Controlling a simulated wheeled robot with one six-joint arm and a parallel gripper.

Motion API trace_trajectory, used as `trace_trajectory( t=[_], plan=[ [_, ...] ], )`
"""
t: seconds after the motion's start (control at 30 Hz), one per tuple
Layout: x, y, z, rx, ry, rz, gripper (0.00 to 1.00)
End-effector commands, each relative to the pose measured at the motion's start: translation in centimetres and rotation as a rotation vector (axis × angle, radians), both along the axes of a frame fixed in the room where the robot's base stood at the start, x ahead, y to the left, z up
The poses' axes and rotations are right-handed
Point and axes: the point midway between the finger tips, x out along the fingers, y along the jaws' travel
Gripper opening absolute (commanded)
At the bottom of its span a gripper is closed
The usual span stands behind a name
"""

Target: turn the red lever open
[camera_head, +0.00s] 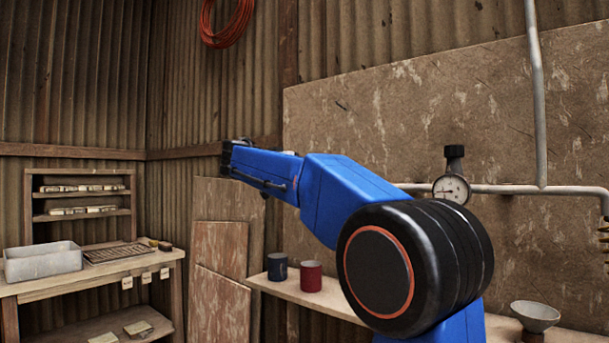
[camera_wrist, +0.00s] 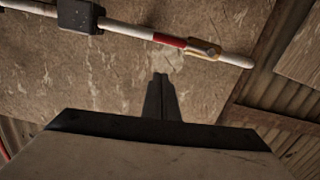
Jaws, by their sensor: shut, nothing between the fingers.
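The red lever (camera_wrist: 169,40) shows in the wrist view, lying along the white pipe (camera_wrist: 128,30) and in line with it. Its right end meets a brass-coloured fitting (camera_wrist: 204,49) on the pipe. My gripper (camera_wrist: 160,77) is below the lever in that view, its two dark fingers together and empty. The fingertips are apart from the lever and the pipe. In the head view my gripper (camera_head: 228,158) is at the far left end of my blue arm, small and dark. I cannot make out the lever clearly in the head view.
A dark block (camera_wrist: 78,16) sits on the pipe to the left. A pressure gauge (camera_head: 452,189) stands on the pipe behind my arm. A shelf below holds a dark blue cup (camera_head: 277,267), a red cup (camera_head: 311,276) and a bowl (camera_head: 535,316). A workbench (camera_head: 100,278) stands at left.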

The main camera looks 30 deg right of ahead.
Motion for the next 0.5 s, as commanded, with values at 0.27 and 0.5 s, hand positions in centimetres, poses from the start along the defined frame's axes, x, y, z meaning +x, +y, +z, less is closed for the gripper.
trace_trajectory(
  t=[0.27, 0.5],
  plan=[
    [-1.5, 4.4, 0.2, 0.0, 0.0, 0.004, 0.0],
    [-2.4, 6.7, 0.3, 0.0, -0.001, 0.001, 0.0]
  ],
)
